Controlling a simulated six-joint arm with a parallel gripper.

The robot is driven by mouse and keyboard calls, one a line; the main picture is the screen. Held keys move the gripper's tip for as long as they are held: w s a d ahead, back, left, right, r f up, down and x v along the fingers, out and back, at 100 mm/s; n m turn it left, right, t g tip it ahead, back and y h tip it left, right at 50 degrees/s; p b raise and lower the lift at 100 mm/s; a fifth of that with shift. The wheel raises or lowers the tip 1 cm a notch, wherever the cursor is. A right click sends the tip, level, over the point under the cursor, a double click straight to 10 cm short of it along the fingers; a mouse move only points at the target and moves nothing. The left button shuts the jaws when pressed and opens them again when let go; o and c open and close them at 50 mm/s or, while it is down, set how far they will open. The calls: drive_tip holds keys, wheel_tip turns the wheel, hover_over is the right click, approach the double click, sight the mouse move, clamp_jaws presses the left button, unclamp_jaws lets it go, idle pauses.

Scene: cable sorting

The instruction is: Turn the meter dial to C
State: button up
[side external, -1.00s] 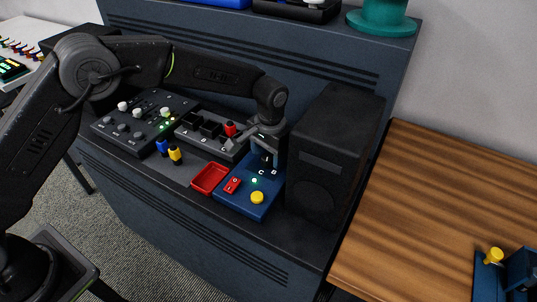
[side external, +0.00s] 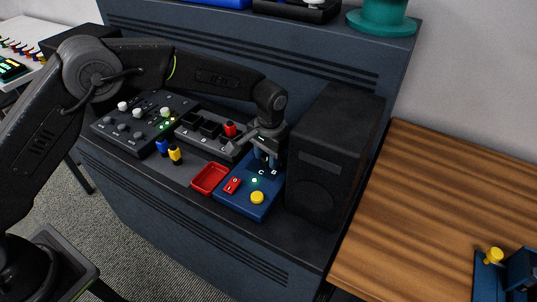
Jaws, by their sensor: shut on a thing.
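The meter (side external: 240,203) is a blue box on the dark shelf, with a red switch (side external: 232,186), a yellow knob (side external: 257,197) and a small lit green light (side external: 255,181). White letters C and B show near its back edge. My gripper (side external: 267,160) points down over the back end of the meter and is shut on the dial there. The dial itself is hidden by the fingers, so its pointing direction cannot be seen.
A black speaker-like box (side external: 335,160) stands close to the right of my gripper. A red tray (side external: 210,178), blue and yellow plugs (side external: 175,155), a socket block with a red plug (side external: 230,129) and a slider panel (side external: 142,118) lie to the left.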

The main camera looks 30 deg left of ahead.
drive_tip(key=m, duration=0.4)
drive_tip(key=shift+m, duration=0.4)
drive_tip(key=o, duration=0.9)
drive_tip(key=shift+o, duration=0.2)
wheel_tip(320, 180, up, 14)
drive_tip(key=shift+s+d, duration=0.2)
drive_tip(key=shift+d, duration=0.1)
